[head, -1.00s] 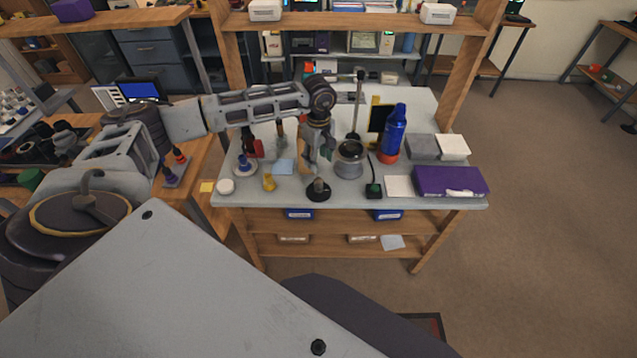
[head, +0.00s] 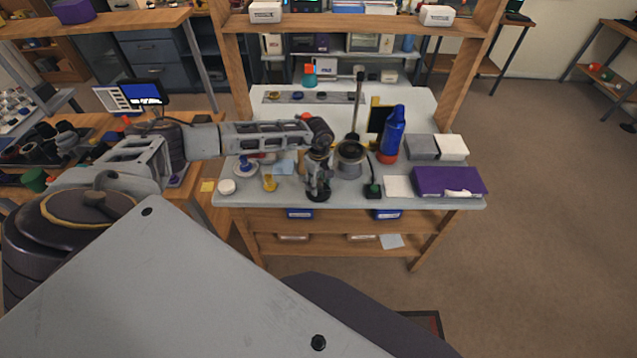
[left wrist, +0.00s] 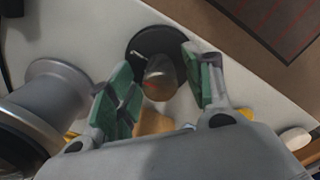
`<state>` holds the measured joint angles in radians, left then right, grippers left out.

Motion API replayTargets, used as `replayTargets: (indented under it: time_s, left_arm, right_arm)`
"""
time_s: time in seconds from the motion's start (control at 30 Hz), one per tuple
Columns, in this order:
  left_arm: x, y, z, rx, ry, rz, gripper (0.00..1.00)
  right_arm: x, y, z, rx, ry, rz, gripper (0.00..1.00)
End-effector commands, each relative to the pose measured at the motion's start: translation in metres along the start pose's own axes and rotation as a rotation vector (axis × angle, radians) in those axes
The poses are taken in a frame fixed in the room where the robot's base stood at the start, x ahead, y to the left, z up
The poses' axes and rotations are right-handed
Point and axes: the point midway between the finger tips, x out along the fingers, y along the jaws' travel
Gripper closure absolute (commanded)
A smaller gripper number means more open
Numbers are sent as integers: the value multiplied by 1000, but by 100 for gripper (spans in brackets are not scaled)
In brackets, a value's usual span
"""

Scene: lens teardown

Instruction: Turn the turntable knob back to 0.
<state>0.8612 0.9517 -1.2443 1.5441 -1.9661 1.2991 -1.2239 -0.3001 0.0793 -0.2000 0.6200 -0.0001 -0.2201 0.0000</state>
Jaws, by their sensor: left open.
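In the head view the base (head: 319,197) is near the front edge of the workbench, and my gripper mostly hides the knob. My left gripper (head: 318,184) is directly over it, pointing down. In the left wrist view my left gripper (left wrist: 160,76) is open, with its green-padded fingers on either side of the knob. I cannot tell whether either pad touches it. No scale or mark for 0 can be read. My right gripper is not in view.
A grey cylindrical lens part (head: 349,162) stands close behind and right of the knob. A yellow piece (head: 270,183) is left.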

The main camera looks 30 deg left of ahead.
Motion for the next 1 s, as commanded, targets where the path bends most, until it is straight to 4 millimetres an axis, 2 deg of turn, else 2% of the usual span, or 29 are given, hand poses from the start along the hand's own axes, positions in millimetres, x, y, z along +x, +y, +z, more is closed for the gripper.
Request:
replayTargets:
  time_s: [0.4, 0.73, 0.77, 1.0]
  left_arm:
    - [5, 0, 0, 1, 0, 1, 50]
    - [4, 0, 0, 0, 0, 1, 92]
    - [4, 0, 0, 0, 0, 1, 95]
    - [5, 0, 0, -13, 0, 1, 95]
  right_arm:
    - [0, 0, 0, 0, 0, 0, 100]
    - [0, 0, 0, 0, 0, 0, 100]
    - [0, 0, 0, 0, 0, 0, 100]
    - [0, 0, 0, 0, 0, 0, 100]
